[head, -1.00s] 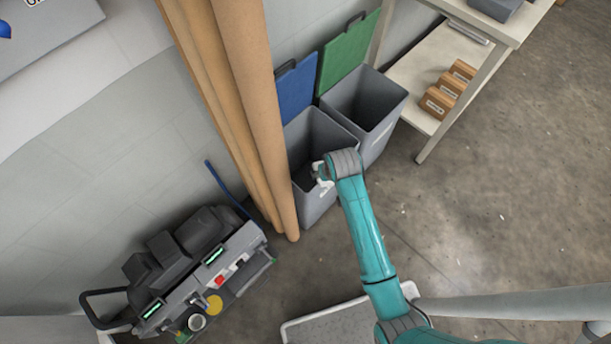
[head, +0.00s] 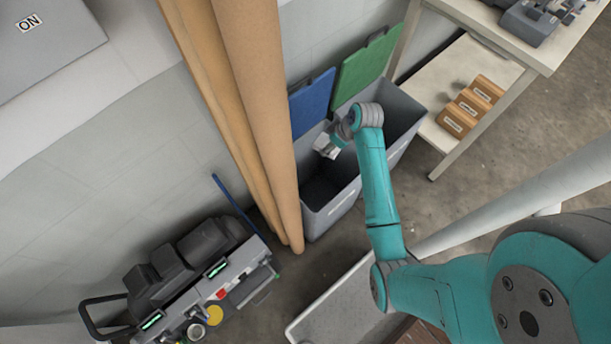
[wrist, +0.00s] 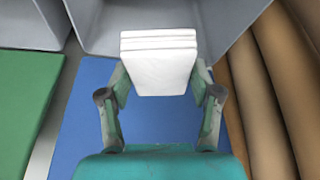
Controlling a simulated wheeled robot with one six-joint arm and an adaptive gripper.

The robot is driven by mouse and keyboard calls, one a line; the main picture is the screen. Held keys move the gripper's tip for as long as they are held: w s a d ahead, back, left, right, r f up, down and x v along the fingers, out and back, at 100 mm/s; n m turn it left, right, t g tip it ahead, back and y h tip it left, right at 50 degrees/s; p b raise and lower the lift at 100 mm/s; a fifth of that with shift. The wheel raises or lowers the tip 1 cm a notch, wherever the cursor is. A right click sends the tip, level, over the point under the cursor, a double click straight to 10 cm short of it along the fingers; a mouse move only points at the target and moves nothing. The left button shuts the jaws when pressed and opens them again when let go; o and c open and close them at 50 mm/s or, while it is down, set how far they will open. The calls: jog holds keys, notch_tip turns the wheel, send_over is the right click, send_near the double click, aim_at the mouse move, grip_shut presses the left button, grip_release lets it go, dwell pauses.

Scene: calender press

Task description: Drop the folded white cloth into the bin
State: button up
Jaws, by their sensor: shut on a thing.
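The folded white cloth (wrist: 158,65) is a neat layered block between the two fingers of my gripper (wrist: 158,82), which is shut on it. In the head view, the cloth (head: 326,147) shows as a small white patch beside my wrist. It appears above the back part of the blue-lidded grey bin (head: 331,212), near the open blue lid (head: 312,103). In the wrist view, the blue lid (wrist: 140,120) lies behind the gripper and the bin wall rises past the cloth. My fingertips are mostly hidden in the head view.
A second grey bin (head: 403,112) with an open green lid (head: 367,65) adjoins on the right. Tall brown rolls (head: 250,100) stand close on the left. A shelf table (head: 497,28) holds brown blocks (head: 470,103). A dark cleaning cart (head: 190,275) stands lower left.

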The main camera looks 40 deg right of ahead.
jog(key=shift+w+f, duration=0.1)
jog(key=shift+f, duration=2.9)
jog(key=o, duration=1.2)
jog(key=shift+c, duration=0.2)
jog(key=shift+r, duration=0.1)
jog(key=v, duration=1.1)
jog(key=shift+s+d+r, duration=0.2)
jog(key=shift+s+r, duration=0.05)
jog(key=shift+r, duration=0.1)
